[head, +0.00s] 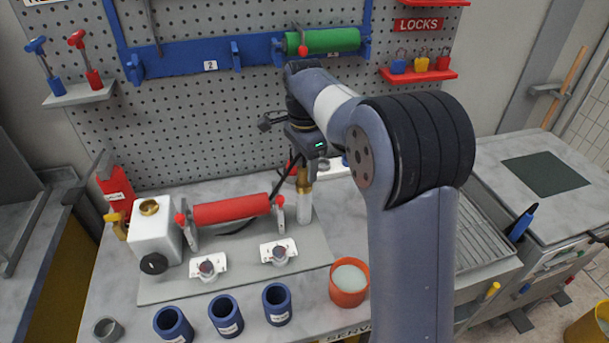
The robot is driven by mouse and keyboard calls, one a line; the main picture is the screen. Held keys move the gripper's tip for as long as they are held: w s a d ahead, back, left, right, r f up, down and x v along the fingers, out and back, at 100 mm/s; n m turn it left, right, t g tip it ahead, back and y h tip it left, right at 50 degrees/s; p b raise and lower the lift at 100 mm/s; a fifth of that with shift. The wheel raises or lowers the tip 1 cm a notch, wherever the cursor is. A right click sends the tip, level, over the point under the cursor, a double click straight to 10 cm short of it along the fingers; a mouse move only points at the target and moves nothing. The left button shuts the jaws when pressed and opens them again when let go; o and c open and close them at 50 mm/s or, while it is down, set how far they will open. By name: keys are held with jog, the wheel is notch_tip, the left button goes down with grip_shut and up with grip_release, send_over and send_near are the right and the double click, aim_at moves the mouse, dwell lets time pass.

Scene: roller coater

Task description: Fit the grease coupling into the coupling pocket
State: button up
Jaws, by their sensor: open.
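A brass fitting (303,180), which looks like the grease coupling, stands upright on top of a white cylinder (305,208), right of the red roller. My gripper (304,164) points down directly above the brass fitting. It is open, but its fingertips are small and partly hidden, so I cannot tell whether they touch the fitting. A dark, thin line runs down left from beside the gripper. I cannot make out the coupling pocket for certain.
A red roller (232,211) rests between stands on a grey plate (240,285). A white box (152,229) with a brass neck stands left. Several blue cups, one being (226,314), and an orange cup (349,289) line the front. A green roller (325,41) hangs on the pegboard.

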jog(key=shift+f, duration=0.85)
jog(key=shift+c, duration=0.3)
jog(key=c, duration=1.1)
jog(key=shift+r, duration=0.15)
